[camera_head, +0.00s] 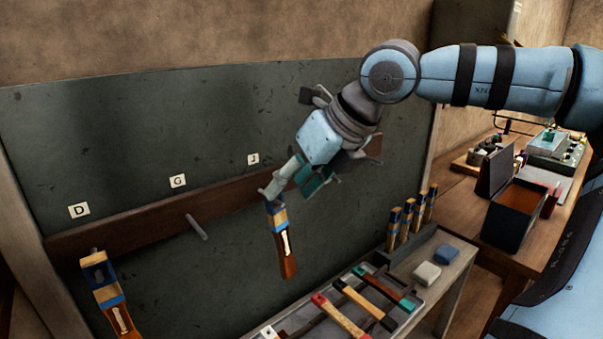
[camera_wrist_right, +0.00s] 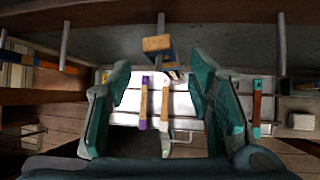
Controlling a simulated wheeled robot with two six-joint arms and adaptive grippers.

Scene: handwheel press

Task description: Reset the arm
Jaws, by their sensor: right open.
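My right gripper (camera_head: 290,186) is open in front of the rack board, by the J label (camera_head: 253,159). A tool with a blue-banded wooden top and brown handle (camera_head: 283,240) hangs just below the fingertips; its upper end and peg are partly hidden by the gripper. In the right wrist view the open fingers (camera_wrist_right: 160,100) have nothing clamped between them, and the tool's wood and blue end (camera_wrist_right: 158,45) shows beyond them at a peg. A similar tool (camera_head: 110,295) hangs below the D label (camera_head: 79,210). My left gripper is not in view.
The peg (camera_head: 197,228) below the G label (camera_head: 177,181) is empty. A tray (camera_head: 288,318) with several colored-handled tools lies below right, near several upright tools (camera_head: 405,225) and two blocks (camera_head: 427,273). A wooden table with an open box (camera_head: 515,212) stands at right.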

